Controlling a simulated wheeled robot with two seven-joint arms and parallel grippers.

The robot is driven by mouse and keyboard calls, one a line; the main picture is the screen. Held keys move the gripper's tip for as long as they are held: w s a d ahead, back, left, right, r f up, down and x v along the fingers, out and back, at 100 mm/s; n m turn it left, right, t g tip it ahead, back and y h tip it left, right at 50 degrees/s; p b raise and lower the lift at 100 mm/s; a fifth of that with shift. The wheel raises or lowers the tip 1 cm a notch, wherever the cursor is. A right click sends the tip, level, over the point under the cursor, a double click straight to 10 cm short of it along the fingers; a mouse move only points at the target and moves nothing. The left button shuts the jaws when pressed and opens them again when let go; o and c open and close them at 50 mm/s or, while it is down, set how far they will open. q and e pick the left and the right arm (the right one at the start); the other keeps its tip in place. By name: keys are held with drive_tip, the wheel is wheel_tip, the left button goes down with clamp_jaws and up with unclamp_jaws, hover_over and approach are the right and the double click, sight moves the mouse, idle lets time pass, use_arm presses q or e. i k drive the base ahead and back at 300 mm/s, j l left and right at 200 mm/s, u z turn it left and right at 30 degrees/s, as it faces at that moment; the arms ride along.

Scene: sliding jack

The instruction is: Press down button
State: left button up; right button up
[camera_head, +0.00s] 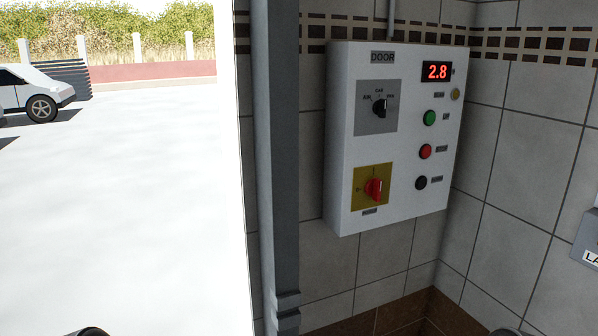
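A white control box (340,130) marked DOOR hangs on the tiled wall right of centre. Down its right side are a small yellowish lamp or button (455,94), a green button (429,118), a red button (425,151) and a black button (421,183). Their small labels are too small to read surely. Neither gripper shows, and nothing touches the buttons. Dark rounded shapes, likely parts of my arms, just show at the bottom edge left and right.
The box also has a red 2.8 display (436,72), a black selector knob (379,107) and a red rotary switch (373,189). A grey post (276,160) stands left of it. Another grey box (588,240) is cut off at right. A white car (30,92) stands outside.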

sight(422, 182)
drive_tip(key=i+l, duration=0.3)
drive_tip(key=i+l+z, duration=0.1)
drive_tip(key=i+l, duration=0.15)
drive_tip(key=i, duration=0.25)
drive_tip(key=i+l, duration=0.25)
drive_tip(key=i, duration=0.15)
